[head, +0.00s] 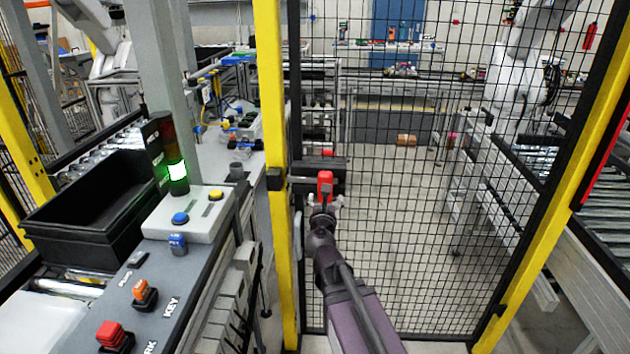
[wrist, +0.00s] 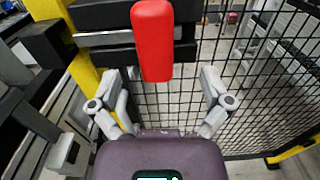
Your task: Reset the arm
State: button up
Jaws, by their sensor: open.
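My gripper (wrist: 161,76) is open, its two grey fingers spread apart on either side in the wrist view. In the head view my gripper (head: 325,202) is at the end of my purple arm, in front of the mesh gate. A red handle (wrist: 153,40) shows upright just ahead of the fingers, in the gap between them. The same red handle (head: 325,183) sits on the black latch in the head view. The fingers do not appear closed on it. I cannot tell whether they touch it.
A black latch (head: 303,165) joins the yellow post (head: 272,110) and the mesh gate (head: 400,200). A control panel with a red button (head: 110,333) and a lit green signal lamp (head: 177,171) stands left, beside a black crate (head: 85,240). Open floor shows beyond the mesh.

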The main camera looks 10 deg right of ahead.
jog(key=s+d+f+m+g+h+p, duration=0.15)
jog(key=s+d+f+m+g, duration=0.3)
jog(key=m, duration=0.55)
jog(key=s+d+f+m+g+h+b, duration=0.15)
jog(key=s+d+f+m+g, duration=0.3)
jog(key=m, duration=0.65)
jog(key=s+a+f+m+g+y+p, duration=0.1)
jog(key=s+a+f+m+g+y, duration=0.2)
jog(key=s+m, duration=0.3)
jog(key=s+a+f+m+g+y+p, duration=0.1)
jog(key=s+a+f+m+g+y, duration=0.3)
jog(key=s+m+g, duration=0.1)
jog(key=shift+s+f+m, duration=0.3)
jog(key=shift+s+m, duration=0.05)
jog(key=shift+m, duration=0.15)
dwell(0.5)
